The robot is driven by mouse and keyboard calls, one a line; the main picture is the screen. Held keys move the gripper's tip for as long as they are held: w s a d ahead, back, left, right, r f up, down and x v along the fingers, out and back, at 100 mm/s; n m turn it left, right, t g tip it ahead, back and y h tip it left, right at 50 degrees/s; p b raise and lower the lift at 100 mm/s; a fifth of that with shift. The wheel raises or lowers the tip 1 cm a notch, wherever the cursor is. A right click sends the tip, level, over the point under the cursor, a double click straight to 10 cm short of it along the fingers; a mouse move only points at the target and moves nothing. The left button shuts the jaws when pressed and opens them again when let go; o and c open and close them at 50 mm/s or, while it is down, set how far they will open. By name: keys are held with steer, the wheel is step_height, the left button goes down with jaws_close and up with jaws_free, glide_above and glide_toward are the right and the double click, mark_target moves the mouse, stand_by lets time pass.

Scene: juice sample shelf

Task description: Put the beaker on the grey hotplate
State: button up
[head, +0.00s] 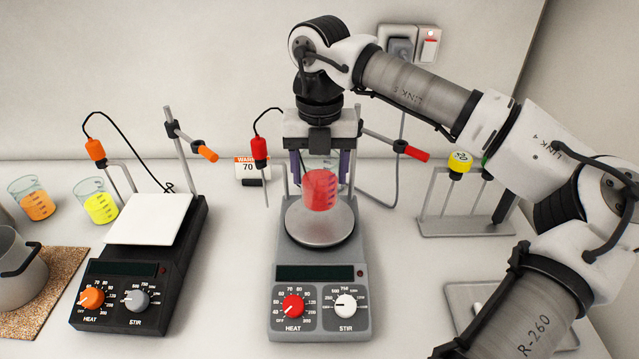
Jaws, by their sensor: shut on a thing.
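The beaker (320,190) is clear glass with red liquid in it. It is upright in my gripper (321,172), whose two fingers are shut on it from left and right. The grey hotplate (319,299) stands at the middle, with a round plate (320,228) on top and a red and a white knob in front. The beaker is over the round plate, toward its back half. I cannot tell whether its base touches the plate or hangs slightly above it.
A black hotplate (122,304) with a white square top stands at the left, beside beakers of orange (38,206) and yellow liquid (101,208). A pot (20,278) sits on a cork mat. A red probe (260,150) and stand rod flank my gripper. A rack (464,226) stands right.

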mark_target(320, 187)
step_height(320, 187, down, 4)
steer(key=shift+r+p, duration=0.1)
steer(key=shift+p, duration=0.4)
steer(key=shift+f, duration=0.25)
steer(key=shift+f+b, duration=0.2)
steer(key=shift+b, duration=0.1)
steer(key=o, duration=1.1)
steer(key=shift+o, duration=0.2)
steer(key=shift+r, duration=0.15)
steer(key=shift+r+p, duration=0.2)
steer(key=shift+p, duration=0.2)
step_height(320, 187, up, 12)
steer(key=b, duration=0.2)
steer(key=shift+b, duration=0.3)
